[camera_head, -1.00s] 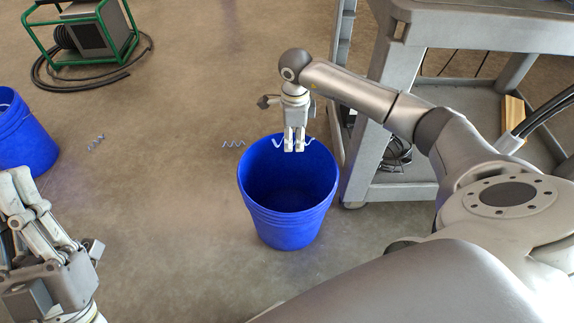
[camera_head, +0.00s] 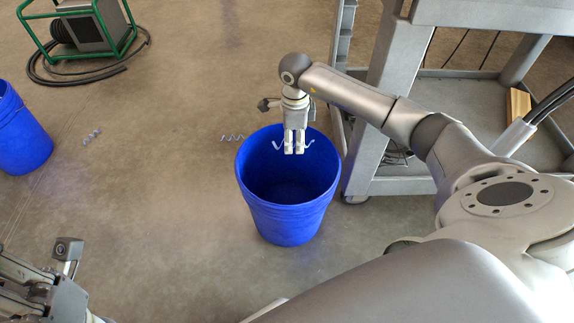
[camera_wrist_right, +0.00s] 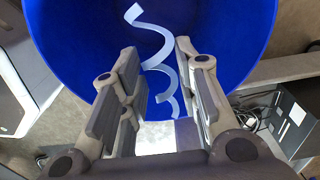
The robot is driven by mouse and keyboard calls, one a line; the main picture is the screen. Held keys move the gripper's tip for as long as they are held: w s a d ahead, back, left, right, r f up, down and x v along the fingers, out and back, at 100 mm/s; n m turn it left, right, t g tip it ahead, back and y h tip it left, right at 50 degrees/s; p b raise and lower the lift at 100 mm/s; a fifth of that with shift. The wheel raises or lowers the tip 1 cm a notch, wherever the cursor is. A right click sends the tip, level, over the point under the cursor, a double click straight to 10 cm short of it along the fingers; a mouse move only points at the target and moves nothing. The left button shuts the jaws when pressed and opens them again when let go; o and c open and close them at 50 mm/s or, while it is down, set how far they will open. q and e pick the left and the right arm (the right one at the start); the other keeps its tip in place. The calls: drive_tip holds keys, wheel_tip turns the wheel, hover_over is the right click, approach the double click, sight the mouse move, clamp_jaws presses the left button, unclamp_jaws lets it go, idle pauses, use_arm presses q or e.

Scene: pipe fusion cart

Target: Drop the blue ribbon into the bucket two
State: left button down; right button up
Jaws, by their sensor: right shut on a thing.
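My right gripper (camera_head: 294,149) points down over the mouth of the middle blue bucket (camera_head: 286,218). It is shut on a pale blue curled ribbon (camera_head: 307,144), whose ends stick out on both sides of the fingers. In the right wrist view the ribbon (camera_wrist_right: 152,27) hangs in coils by the fingers (camera_wrist_right: 160,65), with the blue bucket inside behind it. A second blue bucket (camera_head: 20,138) stands at the left edge. No number shows on either bucket. My left gripper (camera_head: 40,285) is partly cut off at the lower left; its fingers are unclear.
Two more curled ribbons lie on the floor, one (camera_head: 232,138) left of the middle bucket, one (camera_head: 92,136) nearer the left bucket. A grey cart (camera_head: 385,130) stands close right of the middle bucket. A green-framed machine (camera_head: 90,35) with a black hose is at the back left.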

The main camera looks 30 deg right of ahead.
drive_tip(key=o, duration=0.7)
drive_tip(key=shift+o, duration=0.2)
drive_tip(key=shift+r, duration=0.15)
wheel_tip(320, 180, up, 12)
drive_tip(key=shift+a, duration=0.1)
idle(0.3)
